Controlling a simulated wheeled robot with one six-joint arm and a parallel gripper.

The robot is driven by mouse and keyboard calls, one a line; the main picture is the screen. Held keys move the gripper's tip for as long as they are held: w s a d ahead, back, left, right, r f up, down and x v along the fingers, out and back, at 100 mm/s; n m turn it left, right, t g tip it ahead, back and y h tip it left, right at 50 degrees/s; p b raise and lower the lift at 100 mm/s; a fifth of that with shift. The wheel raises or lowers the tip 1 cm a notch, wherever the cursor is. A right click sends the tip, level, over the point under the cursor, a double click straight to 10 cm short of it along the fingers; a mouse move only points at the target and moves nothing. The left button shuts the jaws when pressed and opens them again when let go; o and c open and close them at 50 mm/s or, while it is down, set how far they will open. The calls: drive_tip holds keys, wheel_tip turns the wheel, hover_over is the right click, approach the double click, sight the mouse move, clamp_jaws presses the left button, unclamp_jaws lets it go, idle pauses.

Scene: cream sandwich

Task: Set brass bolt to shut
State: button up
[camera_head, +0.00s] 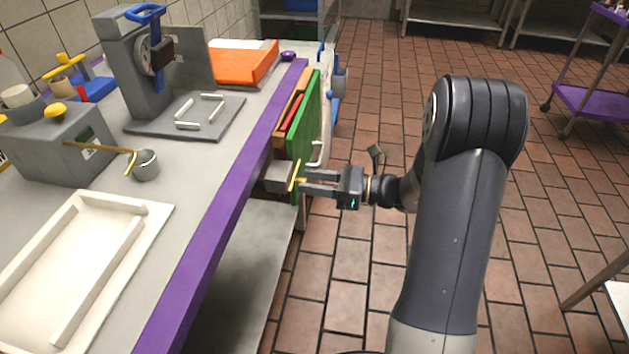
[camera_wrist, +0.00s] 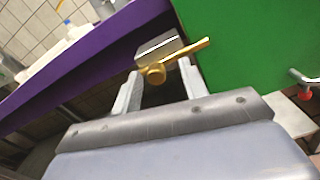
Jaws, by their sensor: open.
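The brass bolt (camera_head: 294,177) is a thin golden bar on a grey block (camera_head: 278,176) below the counter's purple edge, beside the green door panel (camera_head: 304,130). In the wrist view the brass bolt (camera_wrist: 186,53) slants up to the right, with a round knob at its lower left end, in front of the grey block (camera_wrist: 158,46). My gripper (camera_head: 305,183) is open, its two fingers pointing left at the bolt. In the wrist view the fingertips of my gripper (camera_wrist: 160,80) stand on either side of the knob end. I cannot tell whether they touch it.
The purple counter edge (camera_head: 224,205) runs close left of my gripper. A pale handle (camera_head: 317,154) sticks out from the green panel near it. A lower grey shelf (camera_head: 243,270) lies below.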

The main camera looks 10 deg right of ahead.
drive_tip(key=p+v, duration=0.1)
drive_tip(key=v, duration=0.9)
drive_tip(key=shift+d, duration=0.4)
drive_tip(key=shift+s+a, duration=0.1)
drive_tip(key=shift+a, duration=0.05)
drive_tip(key=s+b+x, duration=0.1)
drive_tip(key=x, duration=0.9)
drive_tip(key=shift+a, duration=0.45)
drive_tip(key=shift+w, duration=0.1)
